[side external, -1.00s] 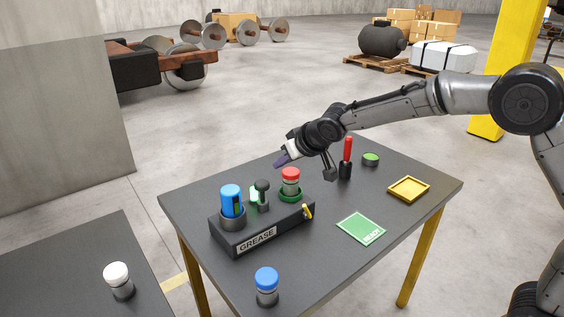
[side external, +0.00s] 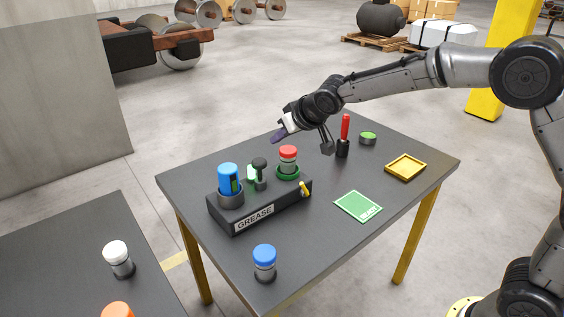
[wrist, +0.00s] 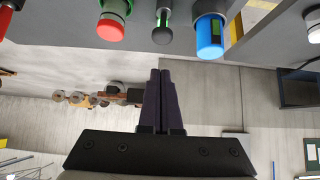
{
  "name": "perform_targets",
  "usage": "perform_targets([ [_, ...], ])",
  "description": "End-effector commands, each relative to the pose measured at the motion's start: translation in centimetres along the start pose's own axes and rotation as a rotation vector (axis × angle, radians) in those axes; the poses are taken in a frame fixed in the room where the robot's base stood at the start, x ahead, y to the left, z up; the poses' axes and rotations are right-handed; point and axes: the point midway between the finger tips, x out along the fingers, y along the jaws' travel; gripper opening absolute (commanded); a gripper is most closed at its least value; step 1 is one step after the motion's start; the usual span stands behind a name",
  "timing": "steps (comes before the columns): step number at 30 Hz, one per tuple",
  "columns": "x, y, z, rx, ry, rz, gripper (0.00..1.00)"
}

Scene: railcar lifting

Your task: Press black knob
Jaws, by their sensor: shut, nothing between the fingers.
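The black knob (side external: 259,164) stands on the dark GREASE block (side external: 255,218), between a blue cylinder (side external: 228,180) and a red-capped piece (side external: 288,156) in a green ring. In the wrist view the black knob (wrist: 162,35) shows upside down, just beyond my fingertips in the picture. My gripper (side external: 276,136) is shut and empty. It hangs above and behind the block, apart from the knob. Its dark purple fingers (wrist: 161,75) lie together in the wrist view.
A blue-capped piece (side external: 264,263) stands in front of the block. A green READY card (side external: 358,206), a yellow tray (side external: 405,167), a red-handled tool (side external: 343,137) and a green-topped tin (side external: 368,138) lie to the right. A white-capped piece (side external: 117,258) stands on the left table.

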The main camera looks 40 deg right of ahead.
Motion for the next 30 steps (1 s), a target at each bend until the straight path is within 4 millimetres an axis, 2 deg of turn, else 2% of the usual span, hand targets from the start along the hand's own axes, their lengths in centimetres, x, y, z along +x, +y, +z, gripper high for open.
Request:
perform_targets([
  [3,-1.5,-0.1,-1.6,0.001,0.002,-0.001,0.00],
  [5,-1.9,-0.1,-1.9,0.000,-0.003,-0.001,0.00],
  [16,-1.3,-0.1,-1.8,-0.001,-0.005,-0.001,0.00],
  [20,0.4,-0.1,-1.7,-0.002,-0.007,-0.001,0.00],
  [30,7.0,-0.1,-1.7,-0.001,-0.006,0.000,0.00],
])
